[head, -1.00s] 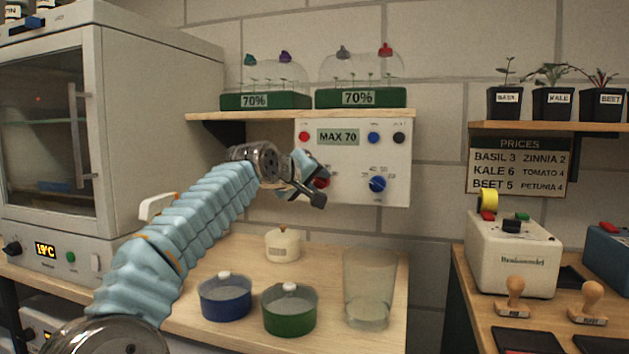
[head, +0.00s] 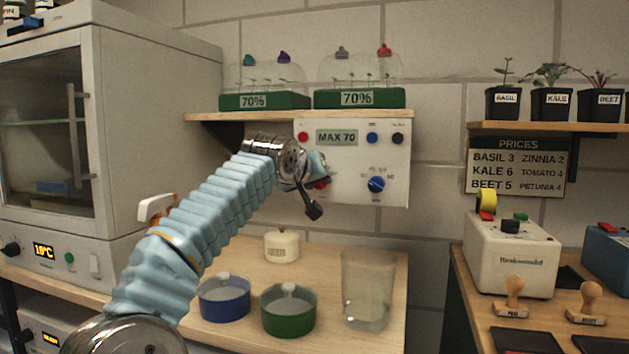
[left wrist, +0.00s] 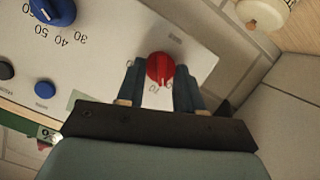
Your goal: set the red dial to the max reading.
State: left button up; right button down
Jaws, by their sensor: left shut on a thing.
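The red dial (left wrist: 160,69) is on the white wall panel (head: 345,190), whose display reads MAX 70. In the left wrist view the dial sits between the fingers of my left gripper (left wrist: 161,84), which is shut on it. A scale number near 70 shows beside the dial; the dial's pointer is hard to make out. In the head view my gripper and wrist cover most of the dial (head: 321,184). My right gripper is in neither view.
A blue dial (head: 376,184) is right of the red one, with red, blue and black buttons above. A shelf (head: 290,115) with two domed trays is above the panel. Below, the bench holds a blue pot (head: 225,302), a green pot (head: 289,314) and a clear beaker (head: 366,290).

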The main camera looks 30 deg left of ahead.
pick_arm(q)
jog(key=shift+d+m+y, duration=0.1)
jog(key=shift+m+y, duration=0.3)
jog(key=shift+m, duration=0.4)
jog(key=o, duration=1)
jog(key=shift+o, duration=0.2)
jog(key=b+v, duration=0.2)
jog(key=v, duration=1.1)
jog(key=shift+s+d+r, duration=0.2)
jog(key=shift+s, duration=0.1)
